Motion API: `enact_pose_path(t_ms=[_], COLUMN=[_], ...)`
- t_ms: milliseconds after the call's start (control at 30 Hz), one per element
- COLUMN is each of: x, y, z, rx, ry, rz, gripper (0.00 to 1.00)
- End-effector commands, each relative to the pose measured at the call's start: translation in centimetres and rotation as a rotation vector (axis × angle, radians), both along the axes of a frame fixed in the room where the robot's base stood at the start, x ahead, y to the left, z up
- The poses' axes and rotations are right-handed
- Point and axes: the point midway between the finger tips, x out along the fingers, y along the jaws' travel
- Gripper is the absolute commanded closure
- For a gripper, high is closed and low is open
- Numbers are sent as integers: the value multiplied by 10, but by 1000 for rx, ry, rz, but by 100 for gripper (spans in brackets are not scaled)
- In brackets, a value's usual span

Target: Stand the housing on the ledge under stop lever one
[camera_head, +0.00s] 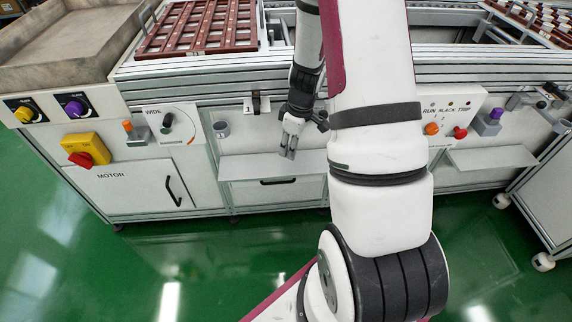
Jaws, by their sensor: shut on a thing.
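A black stop lever (256,102) on a small plate marked 1 is above the ledge, up and left of the gripper. The held piece is low near the ledge; I cannot tell whether it touches.
Left are an orange-tipped part (129,126), a WIDE switch plate (168,128) and a red-yellow switch (86,150). My arm hides the panel to the right. Brown racks (200,27) lie on top. Green floor is clear.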

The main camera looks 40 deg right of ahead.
Motion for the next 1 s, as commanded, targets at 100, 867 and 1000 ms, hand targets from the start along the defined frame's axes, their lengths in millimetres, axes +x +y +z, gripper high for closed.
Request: enact_pose_path(t_ms=[100, 867, 1000], x=[0, 0, 0], y=[0, 0, 0], z=[-22, -68, -71], rx=[1, -1, -1], ry=[2, 0, 0], rz=[-1, 0, 0], gripper=[86, 86, 70])
